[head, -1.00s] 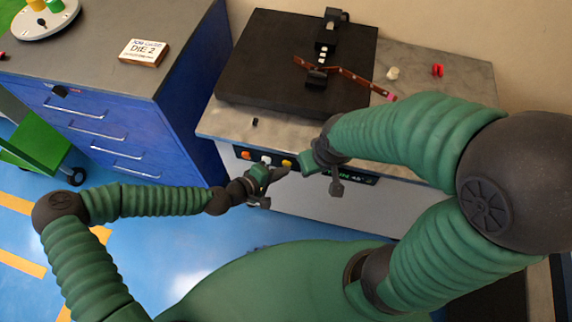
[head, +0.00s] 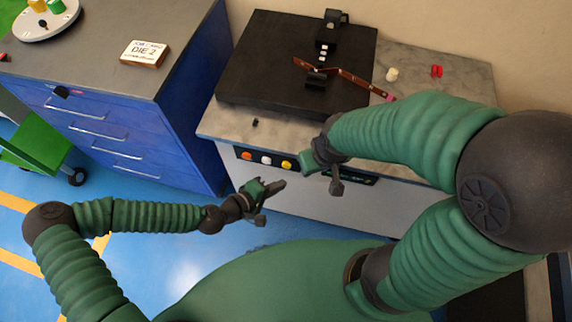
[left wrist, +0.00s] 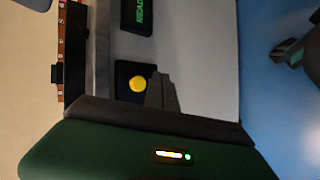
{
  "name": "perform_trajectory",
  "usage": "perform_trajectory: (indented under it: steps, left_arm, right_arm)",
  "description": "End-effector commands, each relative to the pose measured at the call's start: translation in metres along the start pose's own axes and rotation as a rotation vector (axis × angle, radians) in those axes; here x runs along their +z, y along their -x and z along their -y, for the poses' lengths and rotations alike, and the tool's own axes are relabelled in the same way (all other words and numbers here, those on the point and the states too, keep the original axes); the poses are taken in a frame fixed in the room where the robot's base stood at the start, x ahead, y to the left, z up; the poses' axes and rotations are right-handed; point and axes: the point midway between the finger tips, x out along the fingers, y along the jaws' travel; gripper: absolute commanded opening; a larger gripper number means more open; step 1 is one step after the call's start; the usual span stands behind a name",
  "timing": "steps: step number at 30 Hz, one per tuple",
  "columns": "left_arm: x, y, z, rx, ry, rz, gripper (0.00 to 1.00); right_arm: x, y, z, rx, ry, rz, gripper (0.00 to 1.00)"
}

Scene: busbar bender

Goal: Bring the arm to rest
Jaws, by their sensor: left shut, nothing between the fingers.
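My left gripper (head: 279,185) is shut and empty. It hangs in front of the white cabinet front of the bender, below its row of buttons. In the left wrist view its closed fingers (left wrist: 161,92) show beside a yellow button (left wrist: 138,84). My right gripper (head: 307,162) is at the front edge of the bender's worktop, to the right of the left one. Whether its fingers are open or shut does not show clearly. My left arm (head: 150,217) stretches low over the blue floor.
The bender's black plate (head: 270,80) carries a copper bar (head: 350,78) with a pink end. A white piece (head: 392,74) and a red piece (head: 437,71) lie on the worktop. A blue drawer cabinet (head: 140,125) with a DIE 2 card (head: 143,53) stands left. A green cart (head: 45,145) is farther left.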

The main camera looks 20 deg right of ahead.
Motion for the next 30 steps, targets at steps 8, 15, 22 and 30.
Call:
perform_trajectory:
  steps: [8,15,22,30]
  left_arm:
    - [0.011,0.015,0.011,0.0,0.0,0.0,0.0]
    - [0.011,0.015,0.011,0.0,0.0,0.0,0.0]
    - [0.012,0.017,0.013,-0.014,-0.013,0.006,0.0]
    - [-0.002,0.102,0.082,-0.437,-0.349,0.127,0.0]
  right_arm:
    - [-0.001,0.003,0.0,0.0,0.0,0.0,0.36]
    - [-0.001,0.002,0.0,0.0,0.0,0.0,0.36]
    - [-0.001,0.003,0.0,0.0,0.0,0.0,0.36]
    - [-0.005,0.023,0.0,0.0,0.0,0.0,0.36]
